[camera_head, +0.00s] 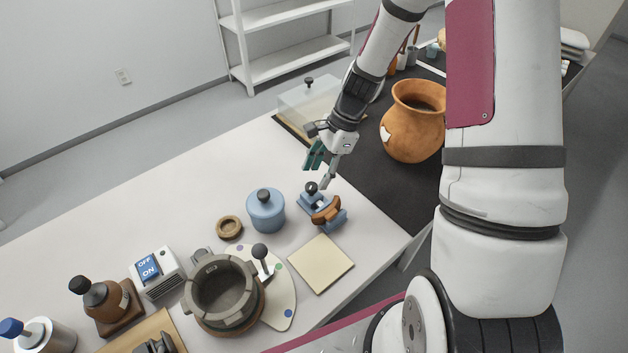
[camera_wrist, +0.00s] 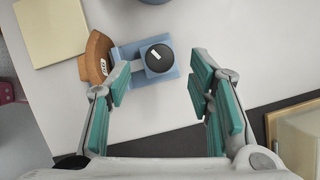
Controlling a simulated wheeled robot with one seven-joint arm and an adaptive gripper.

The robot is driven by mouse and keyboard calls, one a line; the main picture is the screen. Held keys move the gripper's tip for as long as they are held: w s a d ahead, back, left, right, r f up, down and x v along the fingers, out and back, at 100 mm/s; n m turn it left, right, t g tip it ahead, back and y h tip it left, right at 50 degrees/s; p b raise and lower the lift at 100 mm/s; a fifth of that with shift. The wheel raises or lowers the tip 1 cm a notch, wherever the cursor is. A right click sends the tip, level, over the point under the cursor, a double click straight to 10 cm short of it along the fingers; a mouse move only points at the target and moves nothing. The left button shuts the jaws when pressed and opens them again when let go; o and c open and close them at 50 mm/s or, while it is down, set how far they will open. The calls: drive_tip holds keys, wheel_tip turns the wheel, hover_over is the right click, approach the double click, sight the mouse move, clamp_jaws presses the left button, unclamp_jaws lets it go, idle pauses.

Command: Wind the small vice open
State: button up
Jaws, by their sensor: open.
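The small vice (camera_head: 338,219) is blue and stands on the white table, with a round black knob (camera_head: 311,187) at its far end. An orange-brown sherd (camera_head: 326,213) with a small label sits in its jaws. In the wrist view the vice (camera_wrist: 128,50), knob (camera_wrist: 159,57) and sherd (camera_wrist: 96,58) show near the top. My gripper (camera_head: 320,170) is open and empty, just above the knob. In the wrist view its green-padded fingers (camera_wrist: 162,82) stand to either side of the knob, which looks untouched.
A blue lidded jar (camera_head: 265,211) stands left of the vice, and a cream square pad (camera_head: 320,263) lies in front. A large orange pot (camera_head: 412,125) stands on the black mat (camera_head: 368,195) to the right. A clear box (camera_head: 310,103) is behind my gripper.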

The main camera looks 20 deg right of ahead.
sight(312, 185)
drive_tip(key=shift+x, duration=1.75)
clamp_jaws()
drive_tip(key=shift+n, duration=0.3)
drive_tip(key=n+g, duration=0.1)
drive_tip(key=n, duration=0.1)
drive_tip(key=n+g+b, duration=0.1)
drive_tip(key=n, duration=0.2)
drive_tip(key=shift+w+a+n+h, duration=0.1)
drive_tip(key=shift+w+n+h, duration=0.2)
drive_tip(key=shift+h, duration=0.1)
drive_tip(key=n, duration=0.2)
drive_tip(key=n+g+h+b, duration=0.1)
drive_tip(key=n, duration=0.2)
drive_tip(key=shift+a+n+g+h, duration=0.1)
drive_tip(key=shift+n+g+h, duration=0.2)
